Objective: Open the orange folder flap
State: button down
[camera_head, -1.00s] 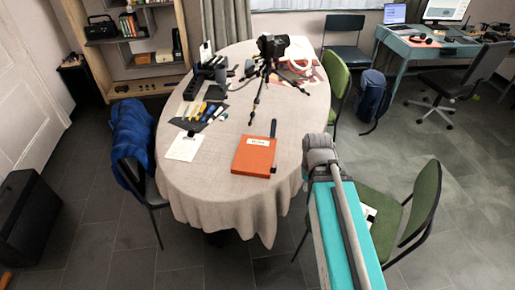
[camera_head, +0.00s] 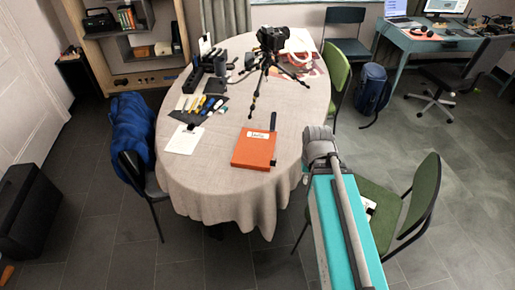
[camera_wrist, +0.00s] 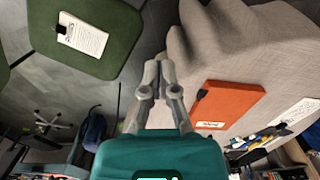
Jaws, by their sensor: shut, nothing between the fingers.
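The orange folder (camera_head: 254,149) lies flat and closed on the near part of the oval table (camera_head: 216,205), with a white label on its cover. My gripper (camera_wrist: 158,66) is shut and empty, beside the table's draped edge and apart from the folder. In the head view my arm reaches up at the table's right side and the fingers cannot be made out.
A tripod with a camera (camera_head: 270,42) stands on the far part of the table. Several tools lie on a dark mat (camera_head: 200,106) near a white paper (camera_head: 185,139). A green chair (camera_head: 425,195) stands at the right. The tabletop around the folder's near side is clear.

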jog(key=c, duration=1.1)
grip_release()
jog(key=o, duration=0.4)
jog(key=shift+w+a+f+n, duration=0.1)
jog(key=shift+w+a+n, duration=0.05)
jog(key=shift+w+n, duration=0.35)
jog(key=shift+w+a+f+n+b, duration=0.35)
jog(key=shift+w+a+n, duration=1.05)
jog(key=shift+w+n, duration=1.35)
jog(key=shift+w+a+f+n+b, duration=0.35)
jog(key=shift+w+a+n, duration=1.1)
jog(key=shift+w+n, duration=1.3)
jog(key=shift+w+a+f+n+b, duration=0.35)
jog(key=shift+w+a+n, duration=1.3)
jog(key=shift+w, duration=1.85)
jog(key=shift+d+n, duration=0.25)
